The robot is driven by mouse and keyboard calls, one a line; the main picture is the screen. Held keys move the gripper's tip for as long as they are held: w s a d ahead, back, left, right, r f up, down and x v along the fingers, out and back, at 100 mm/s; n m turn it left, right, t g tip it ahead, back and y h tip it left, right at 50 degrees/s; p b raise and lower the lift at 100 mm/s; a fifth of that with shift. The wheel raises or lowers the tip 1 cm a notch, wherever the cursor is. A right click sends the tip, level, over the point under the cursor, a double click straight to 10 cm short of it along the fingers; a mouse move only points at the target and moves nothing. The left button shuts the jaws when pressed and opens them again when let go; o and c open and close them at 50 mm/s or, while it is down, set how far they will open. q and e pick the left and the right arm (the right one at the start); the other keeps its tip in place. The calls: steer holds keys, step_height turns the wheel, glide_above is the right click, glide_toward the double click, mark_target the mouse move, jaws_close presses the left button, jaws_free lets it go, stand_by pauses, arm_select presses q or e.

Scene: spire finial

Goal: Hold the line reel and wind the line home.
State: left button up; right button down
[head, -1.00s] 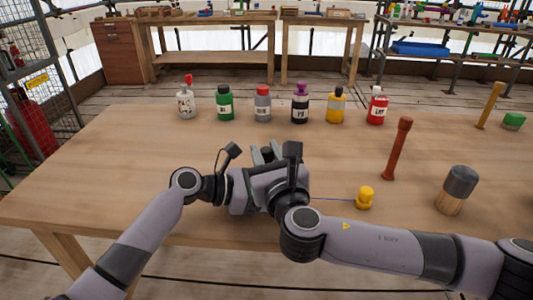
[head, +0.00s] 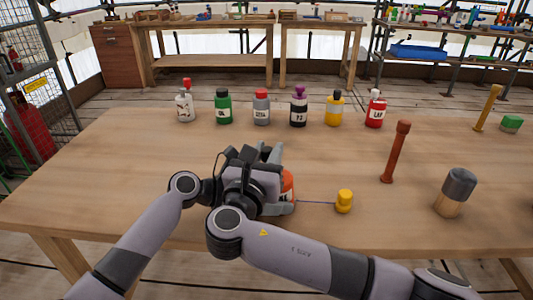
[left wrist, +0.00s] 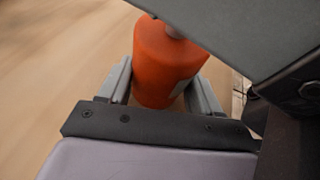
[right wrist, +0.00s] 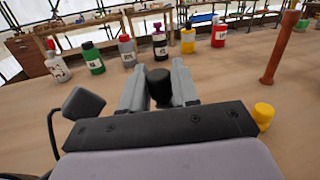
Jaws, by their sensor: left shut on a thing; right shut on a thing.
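The orange line reel (head: 288,184) is partly hidden behind my arms in the head view. In the left wrist view the reel (left wrist: 165,60) sits between the fingers of my left gripper (left wrist: 163,88), which is shut on its body. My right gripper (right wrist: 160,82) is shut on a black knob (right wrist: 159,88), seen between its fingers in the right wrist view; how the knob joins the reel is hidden. A thin bluish line (head: 316,202) runs from the reel to a yellow weight (head: 344,201) on the table. The weight also shows in the right wrist view (right wrist: 263,115).
Several bottles, among them a green one (head: 223,108) and a red one (head: 375,112), stand along the table's back. A brown-red post (head: 395,152) and a grey-topped wooden cylinder (head: 455,192) stand to the right. The table's left side (head: 110,160) is clear.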

stand_by(0.4)
steer(key=c, duration=0.9)
jaws_free()
steer(key=shift+c, duration=0.2)
steer(key=n+y, duration=0.1)
steer(key=y, duration=0.1)
steer(key=n+y, duration=0.2)
steer(key=y, duration=0.1)
steer(key=shift+s+n+y, duration=0.3)
steer(key=shift+n, duration=0.1)
steer(key=n+y, duration=0.2)
steer(key=y, duration=0.1)
steer(key=n+g+y, duration=0.1)
steer(key=y, duration=0.1)
steer(key=shift+s+n, duration=0.3)
steer(key=shift+s, duration=0.05)
steer(key=v, duration=1.2)
steer(key=a+m, duration=0.1)
steer(key=m, duration=0.4)
steer(key=s+a+r+m+y, duration=0.1)
steer(key=a+m, duration=0.1)
steer(key=m, duration=0.3)
steer(key=s+a+m+y, duration=0.1)
steer(key=m, duration=0.4)
steer(key=shift+a+r+g, duration=0.15)
steer(key=shift+r+g, duration=0.05)
steer(key=shift+g, duration=0.2)
